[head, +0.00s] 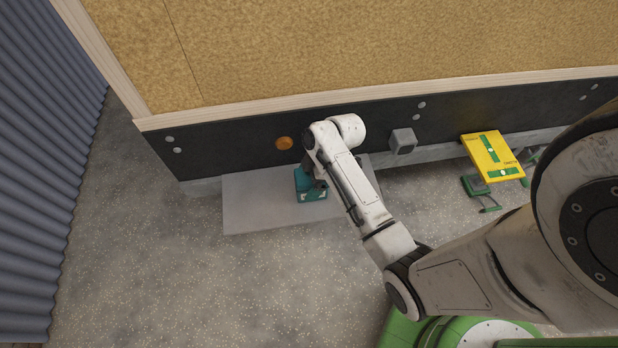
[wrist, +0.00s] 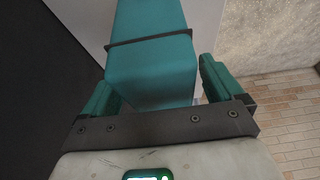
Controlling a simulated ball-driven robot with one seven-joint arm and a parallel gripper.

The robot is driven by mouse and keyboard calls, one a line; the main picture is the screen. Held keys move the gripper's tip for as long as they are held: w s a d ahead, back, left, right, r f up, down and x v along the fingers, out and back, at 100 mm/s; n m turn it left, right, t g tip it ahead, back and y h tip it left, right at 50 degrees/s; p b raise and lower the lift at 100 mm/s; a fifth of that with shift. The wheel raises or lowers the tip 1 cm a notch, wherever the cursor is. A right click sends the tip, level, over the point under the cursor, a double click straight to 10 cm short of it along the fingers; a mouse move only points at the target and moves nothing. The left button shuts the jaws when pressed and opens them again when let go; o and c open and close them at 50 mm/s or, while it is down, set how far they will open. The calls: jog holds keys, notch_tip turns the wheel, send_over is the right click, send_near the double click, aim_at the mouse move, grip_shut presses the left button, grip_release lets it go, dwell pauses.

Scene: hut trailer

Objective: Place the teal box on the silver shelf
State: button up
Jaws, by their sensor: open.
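The teal box (head: 303,180) is a block with a dark band around it, and it appears to rest on the silver shelf (head: 250,208), a flat pale grey slab along the dark lower wall. My gripper (head: 317,182) is at the box, partly covering it in the head view. In the wrist view the teal box (wrist: 150,70) lies between the two green fingers of my gripper (wrist: 158,88). The jaws are open, with a gap visible beside the right finger. The contact at the left finger and the box's underside are hard to see.
A yellow and green stand (head: 492,157) is to the right by the wall. An orange round knob (head: 284,143) and a grey box fitting (head: 403,140) are on the dark wall panel. A corrugated wall (head: 45,170) closes the left. The speckled floor (head: 200,280) in front is clear.

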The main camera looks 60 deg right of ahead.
jog(key=v, duration=1.1)
jog(key=shift+s+d+r+p, duration=0.1)
jog(key=shift+r+p, duration=0.3)
jog(key=s+a+m+g+h, duration=0.1)
jog(key=s+a+m, duration=0.3)
jog(key=a, duration=0.3)
jog(key=s+a+f+m+g+h, duration=0.1)
jog(key=s+a+m, duration=0.3)
jog(key=a, duration=0.4)
jog(key=shift+s+h, duration=0.45)
jog(key=shift+h, duration=0.05)
jog(key=shift+a, duration=0.1)
